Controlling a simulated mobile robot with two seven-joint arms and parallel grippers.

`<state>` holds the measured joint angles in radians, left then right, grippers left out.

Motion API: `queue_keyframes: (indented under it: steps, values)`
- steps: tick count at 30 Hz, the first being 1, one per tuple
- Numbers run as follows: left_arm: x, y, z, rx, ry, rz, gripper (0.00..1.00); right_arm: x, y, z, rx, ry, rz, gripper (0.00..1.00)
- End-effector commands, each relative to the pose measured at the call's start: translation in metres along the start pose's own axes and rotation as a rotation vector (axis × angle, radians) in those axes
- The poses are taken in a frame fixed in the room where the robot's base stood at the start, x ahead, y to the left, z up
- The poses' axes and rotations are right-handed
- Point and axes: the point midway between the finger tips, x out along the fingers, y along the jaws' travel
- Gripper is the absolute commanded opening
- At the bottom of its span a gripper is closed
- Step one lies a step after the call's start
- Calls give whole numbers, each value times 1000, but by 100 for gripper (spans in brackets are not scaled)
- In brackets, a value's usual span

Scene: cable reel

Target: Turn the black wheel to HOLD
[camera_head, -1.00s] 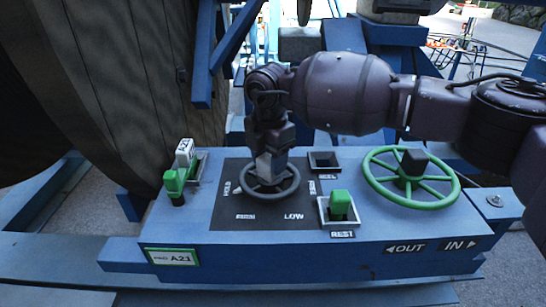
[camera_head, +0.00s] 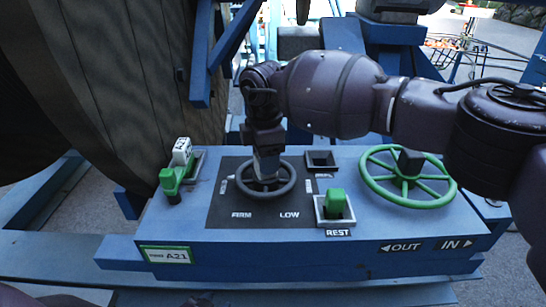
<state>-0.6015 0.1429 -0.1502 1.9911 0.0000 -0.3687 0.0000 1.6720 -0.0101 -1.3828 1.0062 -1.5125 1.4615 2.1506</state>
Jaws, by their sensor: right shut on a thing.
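The black wheel (camera_head: 264,201) sits on a dark square plate on top of the blue control box. Labels stand around it: FIRM and LOW at the front are readable. The one at the left edge of the plate is small and blurred now, and the one at the right is partly hidden. My right gripper (camera_head: 267,172) comes down from above and is shut on the wheel near its middle. The gripper hides the wheel's centre and part of its far rim. I cannot tell for sure where the wheel points. My left gripper is out of view.
A green handwheel (camera_head: 408,196) stands right of the plate, below my right arm. A green switch (camera_head: 335,203) marked REST is close to the plate's right side. A green lever (camera_head: 172,181) stands at the left. A large wooden reel (camera_head: 110,80) rises behind.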

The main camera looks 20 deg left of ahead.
Motion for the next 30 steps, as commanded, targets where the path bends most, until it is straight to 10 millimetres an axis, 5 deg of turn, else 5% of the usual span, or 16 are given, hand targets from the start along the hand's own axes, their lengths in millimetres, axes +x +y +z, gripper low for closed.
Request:
queue_keyframes:
  steps: [9, 10, 15, 24, 30]
  values:
    - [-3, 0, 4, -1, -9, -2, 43, -3, 2, 1, 14, 1, 5, 4]
    - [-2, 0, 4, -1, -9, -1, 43, -3, 2, 1, 13, 1, 5, 50]
    - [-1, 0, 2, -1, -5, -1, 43, -2, 1, 1, 10, 1, 3, 72]
    - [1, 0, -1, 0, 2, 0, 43, -3, 1, 1, 7, 0, 2, 72]
    - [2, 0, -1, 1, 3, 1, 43, -25, 1, 1, 7, 0, 4, 72]
